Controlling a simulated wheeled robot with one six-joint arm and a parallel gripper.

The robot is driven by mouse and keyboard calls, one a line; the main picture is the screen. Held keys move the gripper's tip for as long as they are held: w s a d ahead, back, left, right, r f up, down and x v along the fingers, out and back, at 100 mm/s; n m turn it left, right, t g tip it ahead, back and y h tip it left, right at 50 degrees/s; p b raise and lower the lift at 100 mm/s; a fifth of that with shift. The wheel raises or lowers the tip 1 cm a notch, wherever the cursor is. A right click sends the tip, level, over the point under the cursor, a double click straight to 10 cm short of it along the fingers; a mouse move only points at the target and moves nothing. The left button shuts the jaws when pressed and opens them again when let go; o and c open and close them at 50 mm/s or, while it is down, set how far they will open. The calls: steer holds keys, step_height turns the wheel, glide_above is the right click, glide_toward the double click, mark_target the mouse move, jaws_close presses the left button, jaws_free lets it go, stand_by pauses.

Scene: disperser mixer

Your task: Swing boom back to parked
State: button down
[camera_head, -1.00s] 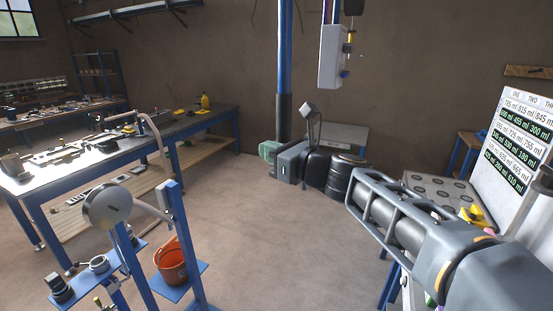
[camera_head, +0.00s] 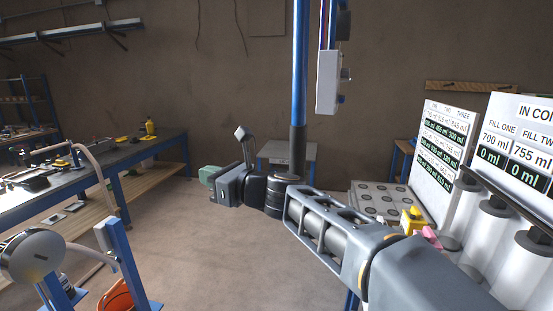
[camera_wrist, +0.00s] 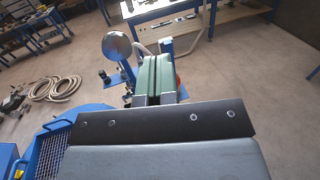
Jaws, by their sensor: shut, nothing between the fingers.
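A blue upright post (camera_head: 300,70) with a dark lower end stands at the middle of the head view. A pale box (camera_head: 327,82) with cables above it hangs just right of it. I cannot tell which part is the boom, and its top is out of view. My gripper (camera_head: 205,176) is at the end of my arm, left of the post's lower end in the head view. Its green fingers show in the wrist view (camera_wrist: 155,77), closed together and empty. My arm hides the post's foot. I cannot tell whether my arm touches the post.
A round grey disc (camera_head: 32,254) on a blue stand is at lower left, with an orange bucket (camera_head: 117,299) beside it. A long workbench (camera_head: 130,153) runs along the left. Fill boards (camera_head: 446,140) and clear cylinders (camera_head: 490,235) crowd the right. Coiled hoses (camera_wrist: 57,89) lie on the floor.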

steer(key=w+p+x, duration=0.1)
steer(key=p+x, duration=0.1)
steer(key=x, duration=0.8)
steer(key=shift+w+f+p, duration=0.2)
steer(key=shift+w+p, duration=0.1)
steer(key=shift+p, duration=0.1)
steer(key=shift+s+d, duration=0.15)
steer(key=shift+d, duration=0.05)
